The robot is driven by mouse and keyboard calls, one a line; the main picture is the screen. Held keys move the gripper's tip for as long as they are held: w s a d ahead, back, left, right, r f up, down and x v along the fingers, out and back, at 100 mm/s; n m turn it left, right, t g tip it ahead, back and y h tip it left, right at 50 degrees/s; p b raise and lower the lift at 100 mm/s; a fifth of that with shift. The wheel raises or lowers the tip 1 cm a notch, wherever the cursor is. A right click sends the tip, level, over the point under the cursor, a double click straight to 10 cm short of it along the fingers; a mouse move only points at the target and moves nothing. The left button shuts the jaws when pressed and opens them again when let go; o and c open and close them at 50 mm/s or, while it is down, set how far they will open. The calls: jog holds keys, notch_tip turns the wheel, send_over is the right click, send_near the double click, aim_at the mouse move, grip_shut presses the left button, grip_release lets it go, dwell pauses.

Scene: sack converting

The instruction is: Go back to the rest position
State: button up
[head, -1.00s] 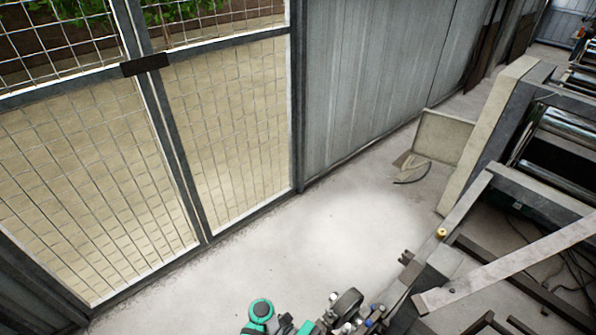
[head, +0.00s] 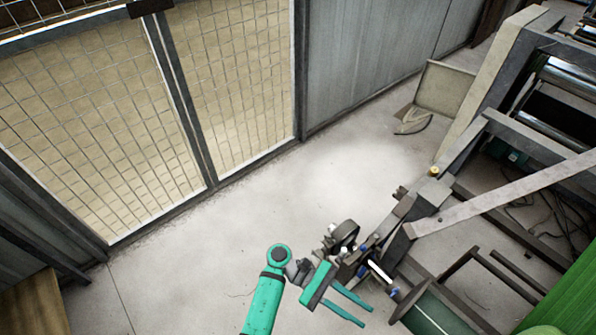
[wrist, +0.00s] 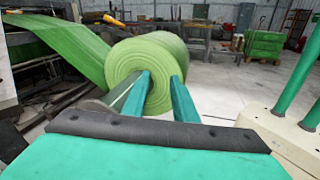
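My gripper (head: 352,307) is at the lower middle of the head view, at the end of my green arm (head: 264,303). Its two green fingers stand apart with nothing visible between them. In the wrist view my gripper (wrist: 160,98) also shows, with its fingers parted in front of the end of a large green roll (wrist: 148,65). I cannot tell how far the roll lies beyond the fingertips.
A grey machine frame (head: 505,185) with rollers stands on the right, close to my gripper. Mesh gates (head: 90,130) and a grey metal wall (head: 365,60) close off the far side. The concrete floor (head: 200,255) between is clear. Green sheet (head: 570,295) is at lower right.

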jog(key=w+d+r+n+t+h, duration=0.1)
jog(key=w+d+r+t, duration=0.3)
jog(key=w+d+t, duration=0.45)
jog(key=w+d+r+n+t+h, duration=0.1)
jog(key=w+d+r+t, duration=0.4)
jog(key=d+t, duration=0.65)
jog(key=s+a+f+t+y, duration=0.2)
jog(key=s+a+f+y, duration=0.45)
jog(key=a, duration=0.25)
jog(key=s+a+f+t+y, duration=0.1)
jog(key=s+a+f+y, duration=0.5)
jog(key=a, duration=0.4)
jog(key=s+a+r+m+t+y, duration=0.1)
jog(key=s+a+r+m+y, duration=0.1)
jog(key=s+a+r+m, duration=0.3)
jog(key=s+a+r+m+t+y, duration=0.1)
jog(key=s+a+r+m+y, duration=0.1)
jog(key=s+a+r+m, duration=0.4)
jog(key=s+a, duration=0.2)
jog(key=a, duration=0.3)
jog(key=shift+a+r+m, duration=0.15)
jog(key=shift+r+m, duration=0.15)
jog(key=shift+m, duration=0.1)
